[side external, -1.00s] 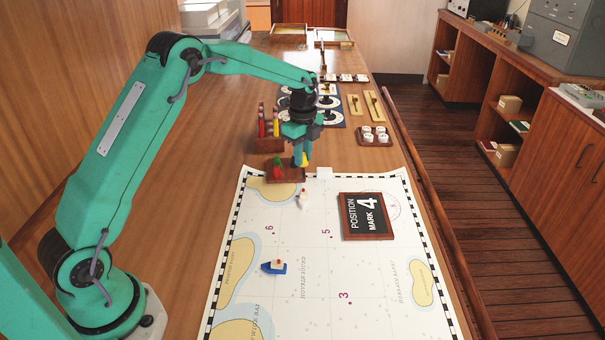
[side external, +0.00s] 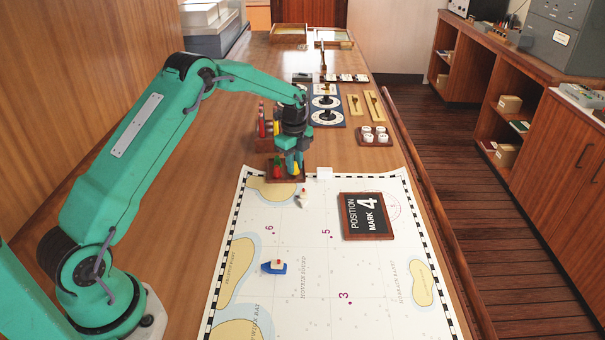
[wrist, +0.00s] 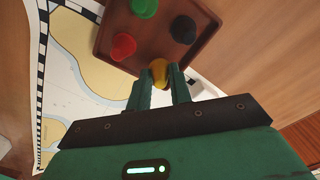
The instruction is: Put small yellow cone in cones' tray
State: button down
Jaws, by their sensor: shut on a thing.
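My gripper (side external: 295,168) is shut on the small yellow cone (side external: 294,168), which also shows between my fingertips in the wrist view (wrist: 158,70). The cones' tray (side external: 287,181) is a brown wooden tray at the chart's far edge, and it fills the top of the wrist view (wrist: 152,36). In the tray stand a green cone (wrist: 144,7), a red cone (wrist: 123,46) and a black cone (wrist: 183,29). The yellow cone overlaps the tray's near edge in the wrist view. I cannot tell whether it touches the tray.
A rack with red and yellow items (side external: 262,130) stands just behind the tray. A white toy boat (side external: 302,199) and a blue boat (side external: 272,267) are on the chart (side external: 300,310). A position sign (side external: 367,216) lies right. Several white-topped pieces (side external: 375,135) sit farther back.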

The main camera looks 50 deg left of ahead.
jog(key=shift+f, duration=0.5)
jog(key=shift+f, duration=0.1)
jog(key=c, duration=1.5)
grip_release()
jog(key=shift+c, duration=0.2)
notch_tip(320, 180, up, 12)
